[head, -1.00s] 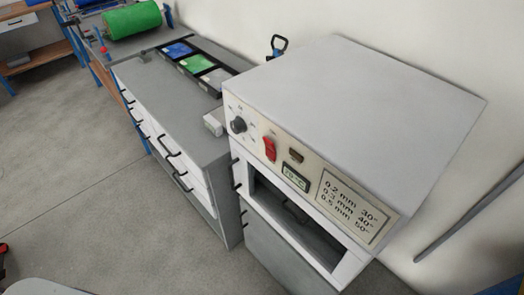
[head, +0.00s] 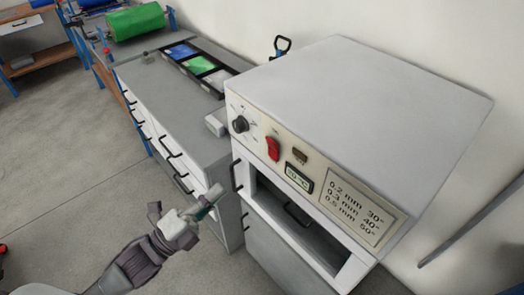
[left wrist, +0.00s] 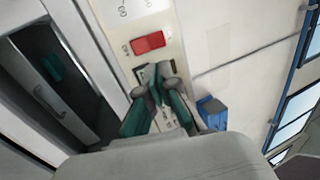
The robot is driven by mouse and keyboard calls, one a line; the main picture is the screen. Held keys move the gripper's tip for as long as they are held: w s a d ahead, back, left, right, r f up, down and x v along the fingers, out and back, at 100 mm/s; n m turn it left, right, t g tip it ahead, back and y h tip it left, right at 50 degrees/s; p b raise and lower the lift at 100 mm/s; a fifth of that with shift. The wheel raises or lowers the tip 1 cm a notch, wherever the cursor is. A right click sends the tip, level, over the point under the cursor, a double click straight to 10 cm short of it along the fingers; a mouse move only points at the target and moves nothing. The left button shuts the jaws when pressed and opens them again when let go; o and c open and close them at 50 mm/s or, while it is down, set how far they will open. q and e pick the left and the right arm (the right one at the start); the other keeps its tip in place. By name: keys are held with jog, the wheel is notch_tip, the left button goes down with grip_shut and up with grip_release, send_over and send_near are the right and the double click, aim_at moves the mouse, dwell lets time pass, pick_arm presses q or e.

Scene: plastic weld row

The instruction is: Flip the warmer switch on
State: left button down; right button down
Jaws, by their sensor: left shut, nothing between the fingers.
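The warmer (head: 370,105) is a white cabinet with a sloped front panel. Its red switch (head: 273,148) sits between a black dial (head: 240,124) and a small display (head: 299,177). In the left wrist view the red switch (left wrist: 149,42) lies just beyond my fingertips. My left gripper (head: 214,193) is shut and empty, in front of the warmer, below and left of the switch in the head view. It also shows in the left wrist view (left wrist: 155,74), covering part of the panel. I cannot tell whether the switch is on or off. My right gripper is not in view.
The warmer's open compartment (head: 300,222) is below the panel. A grey drawer cabinet (head: 175,105) stands to the left, with a tray of coloured sheets (head: 200,65) on top. A green roll (head: 134,22) is farther back. The floor (head: 75,160) at left is clear.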

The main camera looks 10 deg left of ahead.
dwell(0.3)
pick_arm(q)
jog(key=p, duration=0.5)
send_near(270, 144)
jog(key=x, duration=0.6)
jog(key=shift+d+r, duration=0.15)
jog(key=shift+r, duration=0.25)
jog(key=shift+w+d, duration=0.35)
jog(key=shift+w, duration=0.05)
jog(key=shift+w+d+r+p, duration=0.15)
jog(key=shift+r+p, duration=0.3)
jog(key=shift+p, duration=0.35)
jog(key=shift+f+g+y, duration=0.25)
jog(key=shift+g+y, duration=0.05)
jog(key=shift+f, duration=0.1)
